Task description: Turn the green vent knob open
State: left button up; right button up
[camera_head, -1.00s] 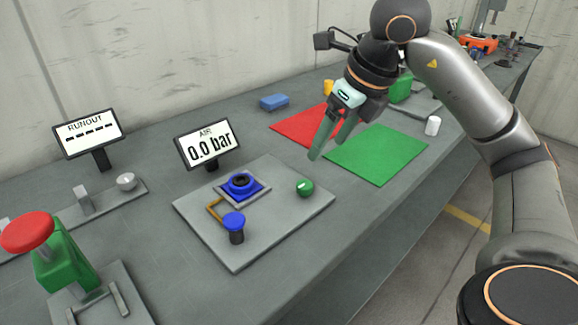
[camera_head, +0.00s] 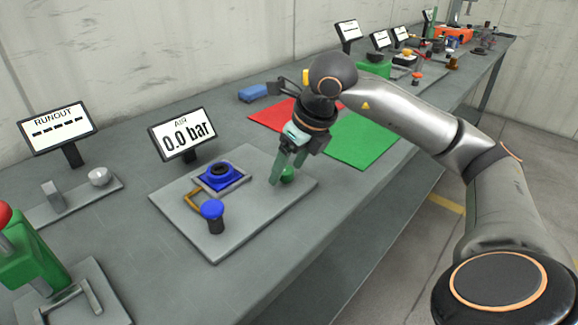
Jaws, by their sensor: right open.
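The green vent knob (camera_head: 288,174) sits near the right side of a grey plate (camera_head: 225,238). My right gripper (camera_head: 285,170) is open and low over the plate, its green fingers pointing down at the knob. One finger is to the left of the knob and partly hides it; whether the fingers touch it I cannot tell. My left gripper is not in view.
The plate also carries a blue round fitting (camera_head: 220,174) and a blue-capped knob (camera_head: 212,211). A red mat (camera_head: 268,117) and a green mat (camera_head: 362,142) lie behind my gripper. A RUNOUT display (camera_head: 56,128) and a green device with a red top (camera_head: 30,255) stand left.

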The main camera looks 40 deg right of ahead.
grip_shut()
dwell(0.6)
